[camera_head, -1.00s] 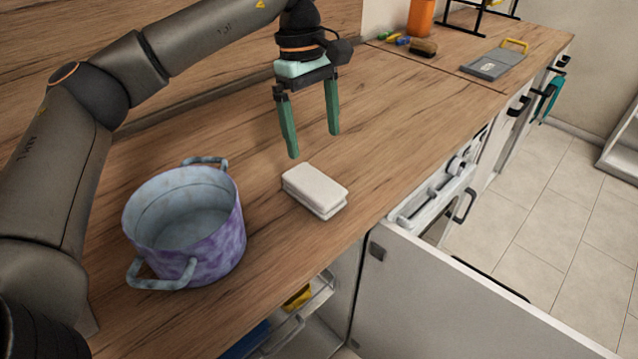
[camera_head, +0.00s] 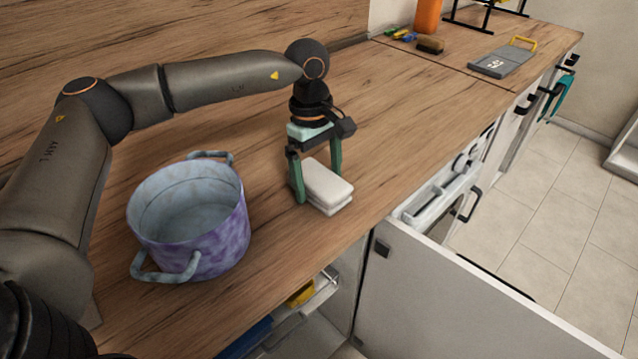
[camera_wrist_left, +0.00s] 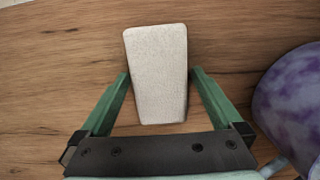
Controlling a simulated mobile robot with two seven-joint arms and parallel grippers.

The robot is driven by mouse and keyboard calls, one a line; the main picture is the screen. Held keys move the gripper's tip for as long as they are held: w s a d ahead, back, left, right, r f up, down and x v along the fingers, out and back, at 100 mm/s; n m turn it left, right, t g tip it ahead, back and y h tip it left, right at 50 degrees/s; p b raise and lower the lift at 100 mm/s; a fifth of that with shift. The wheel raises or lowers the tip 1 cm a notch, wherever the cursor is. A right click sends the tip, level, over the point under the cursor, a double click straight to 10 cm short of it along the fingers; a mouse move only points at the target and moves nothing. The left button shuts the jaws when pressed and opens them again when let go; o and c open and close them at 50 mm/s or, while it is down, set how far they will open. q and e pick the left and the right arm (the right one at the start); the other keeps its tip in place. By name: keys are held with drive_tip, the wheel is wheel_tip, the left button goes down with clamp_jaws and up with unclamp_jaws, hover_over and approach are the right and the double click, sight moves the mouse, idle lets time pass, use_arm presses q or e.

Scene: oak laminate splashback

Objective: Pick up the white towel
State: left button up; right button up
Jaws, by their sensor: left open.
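The white towel (camera_head: 327,187) is a folded block lying flat on the wooden counter, right of the pot. My left gripper (camera_head: 317,187) is open and lowered at the towel, its green fingers pointing down. One finger shows at the towel's left side; the other is partly hidden behind it. In the left wrist view the towel (camera_wrist_left: 158,70) lies between the two open fingers and reaches past their tips, with a narrow gap at each side. My right gripper is not in view.
A purple-blue pot (camera_head: 222,245) with two handles stands left of the towel. A sponge (camera_head: 430,44) and a grey board with a yellow handle (camera_head: 500,60) lie at the far end. An open drawer (camera_head: 440,200) and a cabinet door (camera_head: 470,300) stick out in front.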

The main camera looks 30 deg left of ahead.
sight(321, 178)
use_arm(q)
drive_tip(key=shift+f, duration=0.3)
drive_tip(key=shift+r, duration=0.1)
drive_tip(key=c, duration=1.4)
drive_tip(key=shift+r, duration=0.55)
wheel_tip(321, 178, up, 2)
drive_tip(key=shift+d+r, duration=0.1)
drive_tip(key=shift+r, duration=0.05)
drive_tip(key=s+r, duration=0.1)
drive_tip(key=s+d+r, duration=0.1)
drive_tip(key=r, duration=0.1)
drive_tip(key=s+d+r, duration=0.1)
drive_tip(key=r, duration=0.1)
drive_tip(key=shift+s+d, duration=0.25)
drive_tip(key=shift+s, duration=0.05)
drive_tip(key=s+d+r, duration=0.1)
drive_tip(key=s, duration=0.1)
drive_tip(key=s+d+r, duration=0.2)
drive_tip(key=s, duration=0.1)
drive_tip(key=s+d+r+b, duration=0.1)
drive_tip(key=s+d, duration=0.1)
drive_tip(key=s, duration=0.1)
drive_tip(key=shift+d+r, duration=0.15)
drive_tip(key=shift+r, duration=0.15)
